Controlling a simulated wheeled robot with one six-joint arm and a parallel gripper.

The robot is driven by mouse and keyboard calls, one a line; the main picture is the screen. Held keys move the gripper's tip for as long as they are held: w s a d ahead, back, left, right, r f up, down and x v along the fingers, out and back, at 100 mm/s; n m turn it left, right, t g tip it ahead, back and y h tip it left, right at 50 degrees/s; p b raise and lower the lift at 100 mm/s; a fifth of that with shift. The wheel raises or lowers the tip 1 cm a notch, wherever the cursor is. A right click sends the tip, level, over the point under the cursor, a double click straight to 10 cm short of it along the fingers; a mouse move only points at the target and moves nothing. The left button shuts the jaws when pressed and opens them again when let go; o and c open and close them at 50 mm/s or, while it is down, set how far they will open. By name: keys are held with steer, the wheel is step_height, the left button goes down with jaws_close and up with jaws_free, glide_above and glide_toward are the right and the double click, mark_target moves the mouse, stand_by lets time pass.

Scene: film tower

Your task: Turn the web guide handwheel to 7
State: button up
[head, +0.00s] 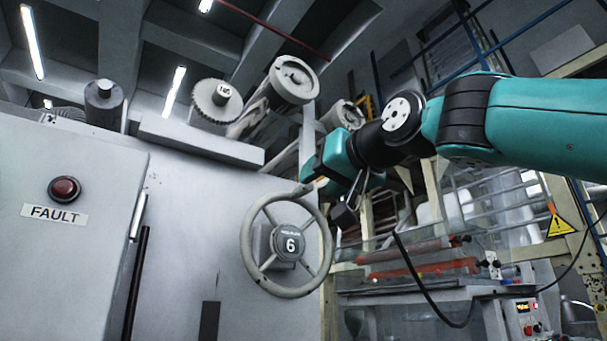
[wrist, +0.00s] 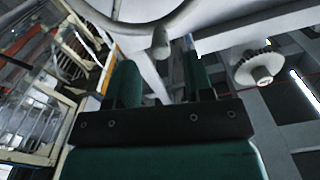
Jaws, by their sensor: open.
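The grey web guide handwheel (head: 247,245) is on the front of a light grey machine panel in the head view. Its dark hub (head: 289,244) shows a white 6. A small handle knob (head: 303,189) sits at the rim's upper right. My gripper (head: 330,196) is at the upper right of the wheel, close to the rim. In the wrist view the knob (wrist: 161,43) hangs from the rim (wrist: 128,31) in line with the gap between the two open fingers (wrist: 160,72). I see no finger closed on it. The exact depth is hard to tell.
A grey cabinet with a red button (head: 64,189) and a FAULT label (head: 53,215) stands at the left. Rollers and a toothed disc (head: 217,101) are above the panel. A machine with red rollers (head: 415,267) and a dark cable lies to the right.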

mark_target(310, 185)
steer(key=p+x, duration=0.2)
steer(key=x, duration=0.2)
steer(key=shift+w+a+r, duration=0.15)
steer(key=shift+w+a, duration=0.05)
steer(key=shift+w, duration=0.1)
steer(key=shift+w+a+f+p, duration=0.2)
steer(key=shift+w+a+p, duration=0.15)
steer(key=shift+w, duration=0.15)
jaws_close()
